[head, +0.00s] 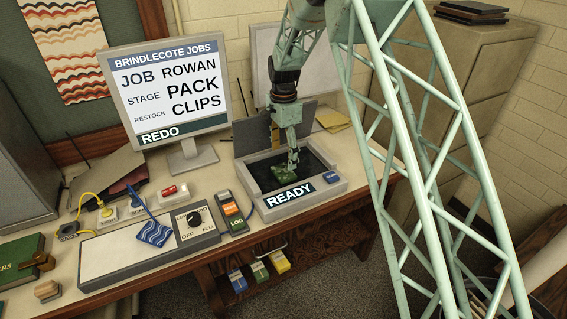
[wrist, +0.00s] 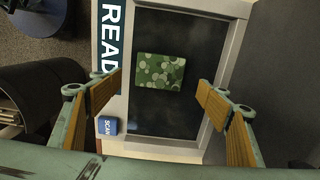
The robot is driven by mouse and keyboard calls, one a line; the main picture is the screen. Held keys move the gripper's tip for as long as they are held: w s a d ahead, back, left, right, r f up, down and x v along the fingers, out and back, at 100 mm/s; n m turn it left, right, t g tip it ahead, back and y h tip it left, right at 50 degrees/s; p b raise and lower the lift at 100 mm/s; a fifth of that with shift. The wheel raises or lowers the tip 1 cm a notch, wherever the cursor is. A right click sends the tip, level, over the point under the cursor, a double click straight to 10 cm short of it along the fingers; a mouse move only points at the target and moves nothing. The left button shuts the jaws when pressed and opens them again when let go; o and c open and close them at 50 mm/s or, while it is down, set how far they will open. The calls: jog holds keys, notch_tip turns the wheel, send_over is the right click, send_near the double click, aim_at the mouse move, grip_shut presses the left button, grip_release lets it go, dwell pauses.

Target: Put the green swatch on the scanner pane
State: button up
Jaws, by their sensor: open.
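The green swatch (wrist: 160,71), patterned with pale round spots, lies flat on the dark scanner pane (wrist: 165,118), inside the frame. In the head view the swatch (head: 284,172) shows partly behind my gripper. My gripper (wrist: 160,84) is open, with one wood-toned finger on each side of the swatch and clear gaps between. In the head view my gripper (head: 291,163) points down at the pane. The scanner (head: 258,205) has its lid raised and its front label reads READY.
A blue scan button (head: 331,177) sits on the scanner's front right. Left of the scanner are a LOG handset (head: 231,212), a knob box (head: 196,226) and a pale plate (head: 115,246) with a blue wavy swatch (head: 155,233). A monitor (head: 168,90) showing REDO stands behind.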

jog(key=shift+r, duration=2.6)
